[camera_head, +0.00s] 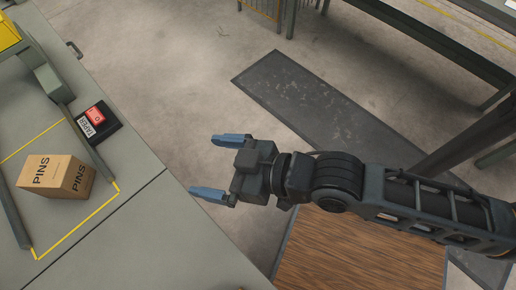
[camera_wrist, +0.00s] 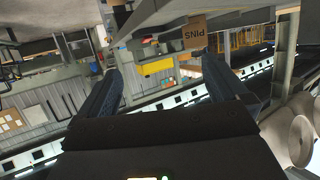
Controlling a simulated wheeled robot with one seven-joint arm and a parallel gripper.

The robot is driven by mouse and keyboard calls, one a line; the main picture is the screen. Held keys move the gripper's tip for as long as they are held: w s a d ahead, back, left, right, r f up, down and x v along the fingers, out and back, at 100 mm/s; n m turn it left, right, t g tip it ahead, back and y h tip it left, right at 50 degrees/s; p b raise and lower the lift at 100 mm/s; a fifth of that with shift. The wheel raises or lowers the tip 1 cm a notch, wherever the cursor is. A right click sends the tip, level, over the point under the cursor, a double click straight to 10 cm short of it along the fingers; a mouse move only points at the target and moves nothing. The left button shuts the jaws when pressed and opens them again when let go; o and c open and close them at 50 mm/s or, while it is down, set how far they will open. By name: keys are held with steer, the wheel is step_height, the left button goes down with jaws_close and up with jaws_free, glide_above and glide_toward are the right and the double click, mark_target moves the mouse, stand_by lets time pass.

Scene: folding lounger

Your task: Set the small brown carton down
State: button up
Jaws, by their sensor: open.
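The small brown carton (camera_head: 56,177), marked PINS, rests on the grey worktop (camera_head: 141,174) inside a yellow outline at the left of the head view. It also shows at the top of the wrist view (camera_wrist: 195,33), beyond the fingers. My gripper (camera_head: 221,167) is open and empty, with its blue fingers spread. In the head view it is to the right of the worktop's edge, apart from the carton. In the wrist view, nothing is between the fingers (camera_wrist: 170,88).
A black device with a red button and a TAPER label (camera_head: 95,121) sits behind the carton. Grey rails (camera_head: 14,215) flank the yellow outline. A dark mat (camera_head: 325,110) lies on the floor, and a green-grey bench frame (camera_head: 440,42) stands at the upper right.

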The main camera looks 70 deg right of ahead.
steer(key=s+d+r+h, duration=0.1)
steer(key=s+d+r, duration=0.1)
steer(key=s, duration=0.5)
steer(key=s+d+r+m, duration=0.1)
steer(key=s+r, duration=0.3)
steer(key=s, duration=0.4)
steer(key=shift+s+d+t+h, duration=0.2)
steer(key=shift+d+t+h, duration=0.15)
steer(key=shift+t+h, duration=0.05)
steer(key=shift+r, duration=0.1)
